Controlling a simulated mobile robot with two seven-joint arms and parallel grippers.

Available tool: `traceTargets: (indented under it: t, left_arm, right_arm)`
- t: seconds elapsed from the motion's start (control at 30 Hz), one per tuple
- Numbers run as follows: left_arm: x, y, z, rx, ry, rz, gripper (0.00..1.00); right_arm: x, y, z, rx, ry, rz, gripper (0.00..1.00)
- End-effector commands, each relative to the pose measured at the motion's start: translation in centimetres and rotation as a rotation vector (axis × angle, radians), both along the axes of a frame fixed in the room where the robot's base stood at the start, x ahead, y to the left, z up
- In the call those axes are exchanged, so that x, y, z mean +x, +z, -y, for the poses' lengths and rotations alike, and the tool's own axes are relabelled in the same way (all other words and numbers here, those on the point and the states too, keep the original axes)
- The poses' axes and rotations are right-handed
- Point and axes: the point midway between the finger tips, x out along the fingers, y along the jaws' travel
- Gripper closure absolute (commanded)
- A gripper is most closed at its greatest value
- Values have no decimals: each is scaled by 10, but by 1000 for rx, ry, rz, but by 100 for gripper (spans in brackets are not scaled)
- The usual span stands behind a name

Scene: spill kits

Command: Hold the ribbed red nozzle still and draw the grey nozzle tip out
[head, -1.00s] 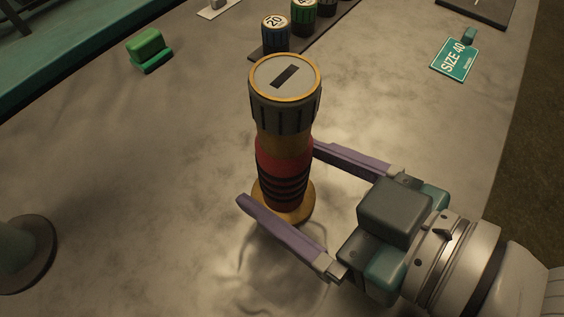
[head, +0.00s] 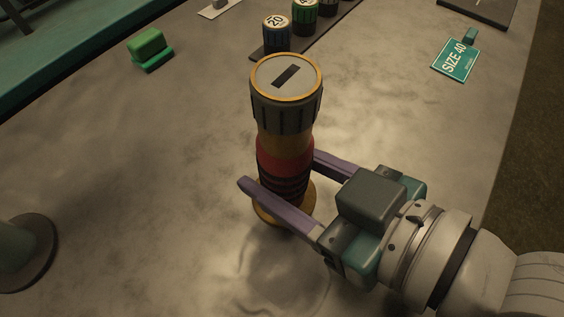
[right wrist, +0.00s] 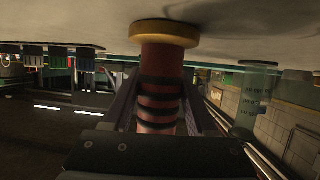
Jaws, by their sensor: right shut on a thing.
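The ribbed red nozzle (head: 285,157) stands upright on the table on a round brass-coloured base (head: 265,210). The grey nozzle tip (head: 281,110), with a slotted, gold-rimmed top, sits seated on its upper end. My right gripper (head: 281,172) is shut on the lower, black-ringed part of the red nozzle, one purple finger on each side. In the right wrist view, where the picture is upside down, the red nozzle (right wrist: 161,90) with its dark rings stands between the fingers. My left gripper is not in view.
Several labelled tips, one blue (head: 277,33) and one green (head: 304,13), stand on a dark strip (head: 338,27) behind. A green block (head: 148,47) lies at left, a SIZE 40 sign (head: 456,59) at right.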

Motion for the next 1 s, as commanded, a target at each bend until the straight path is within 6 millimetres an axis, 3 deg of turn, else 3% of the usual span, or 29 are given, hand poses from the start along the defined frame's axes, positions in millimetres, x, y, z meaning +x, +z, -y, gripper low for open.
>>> traceTargets:
  t: [0.03, 0.3, 1.0]
  left_arm:
    - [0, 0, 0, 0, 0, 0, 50]
    - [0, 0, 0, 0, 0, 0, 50]
    - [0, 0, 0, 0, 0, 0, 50]
  right_arm:
    - [0, 0, 0, 0, 0, 0, 72]
    - [0, 0, 0, 0, 0, 0, 100]
    - [0, 0, 0, 0, 0, 0, 100]
